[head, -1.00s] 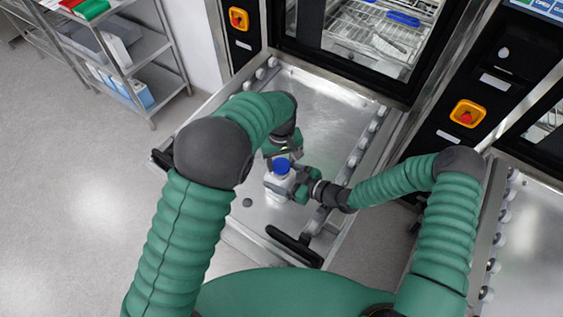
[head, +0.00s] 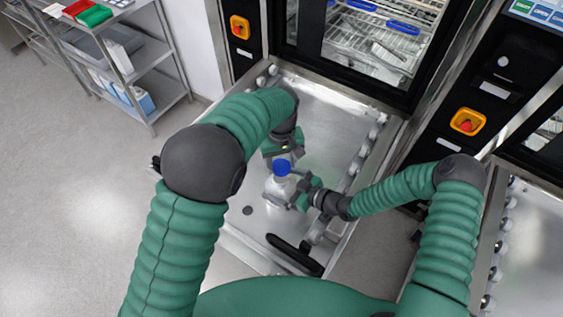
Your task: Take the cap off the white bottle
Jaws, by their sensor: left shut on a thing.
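The white bottle (head: 277,187) is upright over the metal conveyor tray in front of the middle washer. Its blue cap (head: 282,167) is at the top of the bottle; I cannot tell if there is a gap between them. My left gripper (head: 281,156) comes down from above and is shut on the blue cap, its fingertips partly hidden. My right gripper (head: 296,196) is at the right side of the bottle, low down. Its fingers are too small and overlapped to tell if they grip the bottle.
The metal tray (head: 325,115) is bare behind the bottle, with rollers along its sides. A black handle (head: 294,254) is at its front edge. The washer (head: 365,50) with wire racks stands behind. A shelf rack (head: 130,65) is at the far left, and a second tray (head: 525,250) at right.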

